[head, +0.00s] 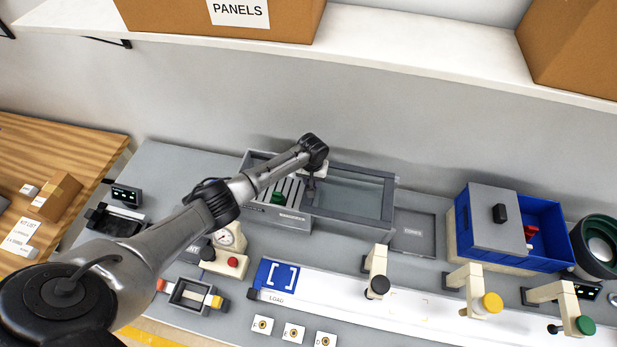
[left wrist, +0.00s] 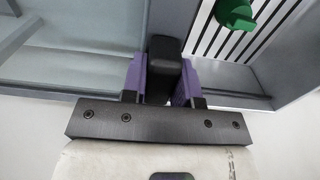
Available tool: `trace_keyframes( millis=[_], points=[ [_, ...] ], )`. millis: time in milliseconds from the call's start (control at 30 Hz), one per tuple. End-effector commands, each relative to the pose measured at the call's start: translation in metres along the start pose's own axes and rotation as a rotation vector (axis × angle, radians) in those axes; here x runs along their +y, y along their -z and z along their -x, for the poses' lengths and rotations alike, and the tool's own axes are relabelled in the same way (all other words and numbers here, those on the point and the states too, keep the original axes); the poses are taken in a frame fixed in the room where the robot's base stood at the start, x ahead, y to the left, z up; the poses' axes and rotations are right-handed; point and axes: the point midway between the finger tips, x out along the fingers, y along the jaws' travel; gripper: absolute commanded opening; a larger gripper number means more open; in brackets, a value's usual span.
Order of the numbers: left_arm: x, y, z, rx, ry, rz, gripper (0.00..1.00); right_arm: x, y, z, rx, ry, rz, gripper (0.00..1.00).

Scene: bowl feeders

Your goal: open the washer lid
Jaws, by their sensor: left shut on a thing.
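The washer is a grey box at the back middle in the head view. Its lid (head: 347,194) is a clear panel in a grey frame and lies over the right part. The left part is uncovered and shows a white slatted rack (head: 288,190) with a green piece (head: 277,197) on it. My left gripper (head: 311,184) is at the lid's left edge. In the left wrist view its purple fingers (left wrist: 163,82) are shut on a black lid handle (left wrist: 166,52). The lid's clear panel (left wrist: 85,30) is left of the handle there, the slats right. My right gripper is not in view.
A shelf (head: 420,50) with cardboard boxes hangs above. A blue bin (head: 545,222) with a grey cover stands at right. A gauge (head: 224,237), a white rail (head: 330,292) and several posts stand in front of the washer. A grey tray (head: 415,232) lies right of the lid.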

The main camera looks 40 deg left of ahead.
Motion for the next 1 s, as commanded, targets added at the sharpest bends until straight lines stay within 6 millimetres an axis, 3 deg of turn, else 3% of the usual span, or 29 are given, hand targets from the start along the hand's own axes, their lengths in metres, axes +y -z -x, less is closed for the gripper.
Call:
trace_keyframes(
  millis=[267,300,533,833,1000],
  points=[
    [0.0,0.0,0.001,0.001,0.0,-0.001,0.0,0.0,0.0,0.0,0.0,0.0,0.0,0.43],
    [0.0,0.0,0.001,0.001,0.0,-0.001,0.3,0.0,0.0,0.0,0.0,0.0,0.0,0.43],
    [0.0,0.0,0.0,0.001,0.0,0.0,0.52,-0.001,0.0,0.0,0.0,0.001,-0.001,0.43],
    [0.0,0.0,0.002,0.001,0.0,0.0,0.53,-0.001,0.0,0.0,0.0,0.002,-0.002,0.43],
    [0.0,0.001,0.022,0.003,-0.002,0.0,0.53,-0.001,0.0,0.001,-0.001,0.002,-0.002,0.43]
  ],
)
